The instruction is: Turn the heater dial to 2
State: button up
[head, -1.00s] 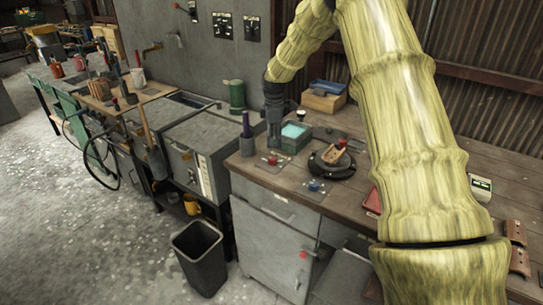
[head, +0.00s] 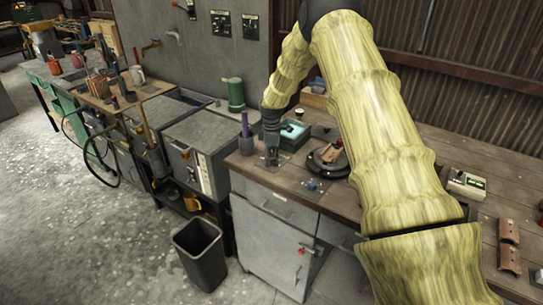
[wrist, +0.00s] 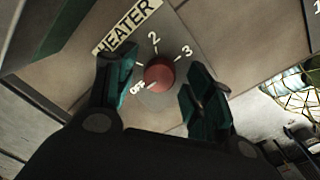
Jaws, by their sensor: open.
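The heater dial is a round red knob (wrist: 159,75) on a grey plate with a HEATER label (wrist: 127,27) and the marks OFF, 2 and 3 around it. The knob's lower-left side faces the OFF mark; I cannot clearly tell its pointer. My gripper (wrist: 163,82) is open, with one dark green finger on each side of the knob, apparently not pressing on it. In the head view my gripper (head: 271,158) points down at the bench's front left corner and hides the red dial.
A blue knob (head: 312,185) sits on another plate to the right. A black bin (head: 200,254) stands on the floor.

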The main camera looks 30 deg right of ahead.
jog(key=c, duration=1)
jog(key=shift+w+m, duration=0.1)
jog(key=shift+m, duration=0.3)
jog(key=m+b, duration=0.1)
jog(key=m, duration=0.8)
jog(key=shift+g+b, duration=0.3)
jog(key=m, duration=0.7)
jog(key=shift+w+a+m, duration=0.1)
jog(key=shift+m, duration=0.2)
jog(key=m, duration=0.6)
jog(key=shift+g+b, duration=0.3)
jog(key=shift+m, duration=0.3)
